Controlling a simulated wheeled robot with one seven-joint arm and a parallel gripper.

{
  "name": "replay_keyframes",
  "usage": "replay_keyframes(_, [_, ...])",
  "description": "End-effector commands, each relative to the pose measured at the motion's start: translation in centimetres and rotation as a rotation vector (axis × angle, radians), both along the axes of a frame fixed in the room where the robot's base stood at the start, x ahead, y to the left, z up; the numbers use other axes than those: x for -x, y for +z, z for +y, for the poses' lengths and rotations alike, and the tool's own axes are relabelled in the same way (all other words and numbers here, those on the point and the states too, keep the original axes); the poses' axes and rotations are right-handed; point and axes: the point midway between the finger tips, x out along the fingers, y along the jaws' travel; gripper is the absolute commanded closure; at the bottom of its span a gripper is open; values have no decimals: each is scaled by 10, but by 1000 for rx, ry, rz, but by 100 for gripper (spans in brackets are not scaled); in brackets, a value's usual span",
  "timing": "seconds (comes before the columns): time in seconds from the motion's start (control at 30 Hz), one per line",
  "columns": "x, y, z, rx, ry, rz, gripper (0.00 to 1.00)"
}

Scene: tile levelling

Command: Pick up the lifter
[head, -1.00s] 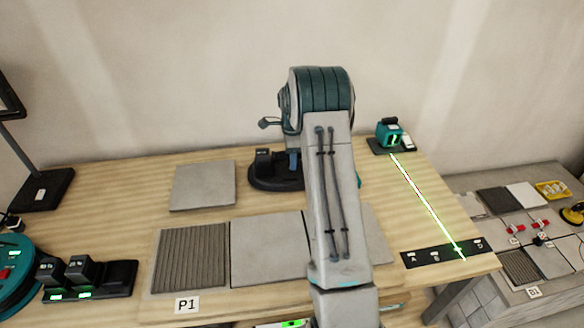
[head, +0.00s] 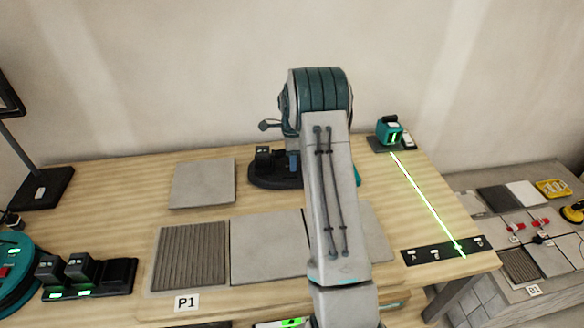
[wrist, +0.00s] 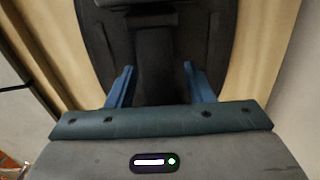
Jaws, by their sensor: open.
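The lifter appears to be the dark device in the wrist view, with a dark bar (wrist: 157,60) between my fingers. In the head view a black base (head: 262,181) with an upright dark block (head: 262,154) shows behind my arm, which hides much of it. My gripper (wrist: 158,76) is open, with one blue finger on each side of the bar and a visible gap at both sides. One blue finger also shows in the head view beside the block. I cannot tell how deep the fingers reach around the bar.
A loose grey tile (head: 203,184) lies left of the base. A ribbed panel (head: 190,257) and grey tiles (head: 267,247) line the front. A teal laser (head: 389,132) throws a green line rightward of my arm. A black charger (head: 100,278) stands at left.

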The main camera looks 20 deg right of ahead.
Motion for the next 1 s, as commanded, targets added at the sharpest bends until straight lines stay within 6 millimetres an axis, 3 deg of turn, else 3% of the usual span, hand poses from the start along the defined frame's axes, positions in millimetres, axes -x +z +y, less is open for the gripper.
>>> replay_keyframes(0.13, [0, 0, 0, 0, 0, 0, 55])
replay_keyframes(0.3, [0, 0, 0, 0, 0, 0, 100])
replay_keyframes(0.67, [-1, 4, -1, 0, -1, -3, 100])
replay_keyframes(1.0, [-2, 34, 0, 1, 0, -7, 100])
